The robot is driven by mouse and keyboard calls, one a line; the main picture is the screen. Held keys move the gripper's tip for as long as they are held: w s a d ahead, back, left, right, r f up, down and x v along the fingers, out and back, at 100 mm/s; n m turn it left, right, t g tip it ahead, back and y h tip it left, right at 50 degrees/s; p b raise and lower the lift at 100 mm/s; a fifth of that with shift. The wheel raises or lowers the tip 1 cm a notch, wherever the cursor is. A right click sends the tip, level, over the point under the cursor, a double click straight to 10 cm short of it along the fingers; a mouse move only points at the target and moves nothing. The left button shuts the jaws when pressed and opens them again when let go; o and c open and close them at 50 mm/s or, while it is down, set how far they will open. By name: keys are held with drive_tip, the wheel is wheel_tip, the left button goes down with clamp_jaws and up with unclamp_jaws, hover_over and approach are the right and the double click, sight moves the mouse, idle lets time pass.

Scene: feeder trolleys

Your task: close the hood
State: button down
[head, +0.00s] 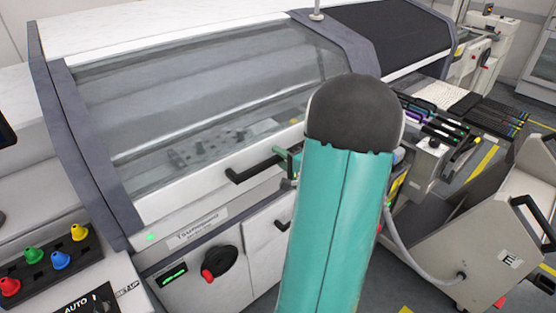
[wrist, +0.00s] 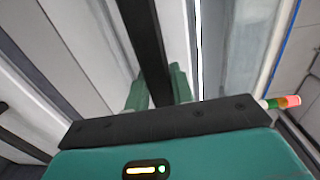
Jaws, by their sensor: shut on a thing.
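The hood (head: 215,85) is a clear sloping panel in a grey and white frame on the white machine. Its lower edge sits low near the machine's front panel; I cannot tell whether a narrow gap remains. A black bar handle (head: 245,173) runs along that edge. My gripper (head: 285,159) is at the right end of the handle, partly hidden behind my teal arm. In the wrist view, the green fingers of my gripper (wrist: 157,88) are shut on the black handle (wrist: 147,40), which passes between them.
A control panel (head: 75,270) with coloured knobs stands at lower left. A black and red rotary switch (head: 222,263) is on the machine front. A grey trolley (head: 470,225) stands at right, with feeders (head: 440,120) behind it. My arm hides part of the front.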

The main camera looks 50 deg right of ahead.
wheel_tip(320, 180, up, 6)
drive_tip(key=s, duration=0.2)
drive_tip(key=shift+s+a, duration=0.3)
drive_tip(key=shift+s, duration=0.1)
drive_tip(key=shift+f, duration=0.1)
drive_tip(key=c, duration=1.2)
unclamp_jaws()
drive_tip(key=v, duration=1.3)
drive_tip(key=shift+s+r, duration=0.25)
drive_tip(key=shift+s, duration=0.1)
drive_tip(key=shift+a, duration=0.1)
